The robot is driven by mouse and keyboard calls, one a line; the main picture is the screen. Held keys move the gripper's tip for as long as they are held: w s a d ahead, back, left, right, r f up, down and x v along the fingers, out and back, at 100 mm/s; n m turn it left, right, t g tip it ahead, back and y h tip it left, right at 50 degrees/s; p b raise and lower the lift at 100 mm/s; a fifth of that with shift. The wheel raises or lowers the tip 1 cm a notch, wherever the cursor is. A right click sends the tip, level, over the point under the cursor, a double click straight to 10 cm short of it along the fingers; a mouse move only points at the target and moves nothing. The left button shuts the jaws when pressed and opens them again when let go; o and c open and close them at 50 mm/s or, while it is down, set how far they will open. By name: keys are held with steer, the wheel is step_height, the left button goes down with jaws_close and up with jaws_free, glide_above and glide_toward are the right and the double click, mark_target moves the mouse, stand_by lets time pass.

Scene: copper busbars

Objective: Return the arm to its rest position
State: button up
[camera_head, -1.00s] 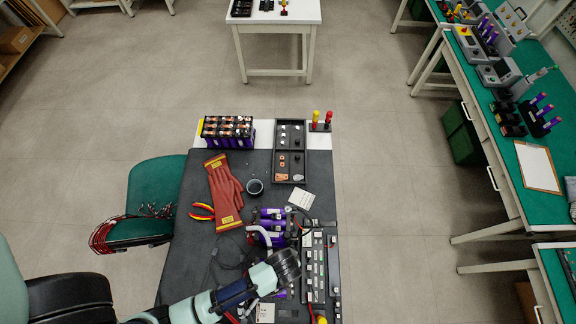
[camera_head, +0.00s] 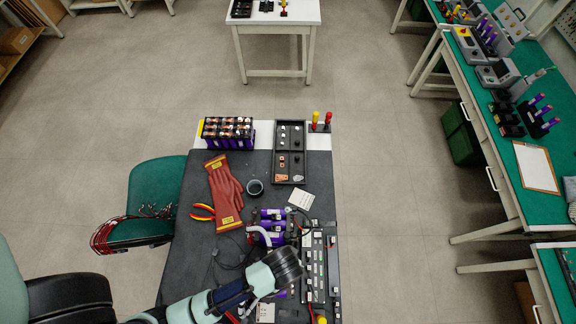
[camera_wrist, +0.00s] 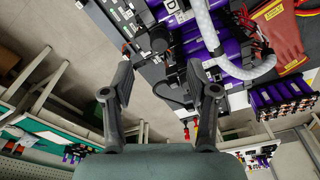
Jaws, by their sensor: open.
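My arm reaches in from the bottom left of the head view, over the near part of the dark bench (camera_head: 195,255). Its wrist end (camera_head: 285,263) hangs beside purple cells (camera_head: 270,225) and a dark strip with white labels (camera_head: 315,265). The fingers are hidden in the head view. In the wrist view my gripper (camera_wrist: 165,95) is open with its two dark fingers well apart and nothing between them. Purple cells (camera_wrist: 200,40) with a pale hose (camera_wrist: 240,68) lie beyond the fingertips.
Red gloves (camera_head: 225,190), yellow-red pliers (camera_head: 202,212) and a small black cup (camera_head: 255,187) lie on the bench. A parts tray (camera_head: 290,160) and a battery pack (camera_head: 228,133) stand at its far end. A green chair (camera_head: 150,200) stands left; the floor right is open.

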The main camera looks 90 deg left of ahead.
steer(key=shift+r, duration=0.35)
stand_by(0.5)
steer(key=w+d+r+m+t, duration=0.3)
steer(key=w+r+m+t, duration=0.35)
steer(key=w+r, duration=1.05)
steer(key=w+d+r+m+t, duration=0.2)
steer(key=w+d+r, duration=0.1)
steer(key=r, duration=0.5)
steer(key=w+d+r+m+t+h, duration=0.1)
steer(key=w+d+r+m+t, duration=0.2)
steer(key=r, duration=0.6)
steer(key=d, duration=0.2)
steer(key=shift+w+d+t, duration=0.25)
steer(key=shift+d+t, duration=0.05)
steer(key=shift+t, duration=0.05)
steer(key=shift+m, duration=0.25)
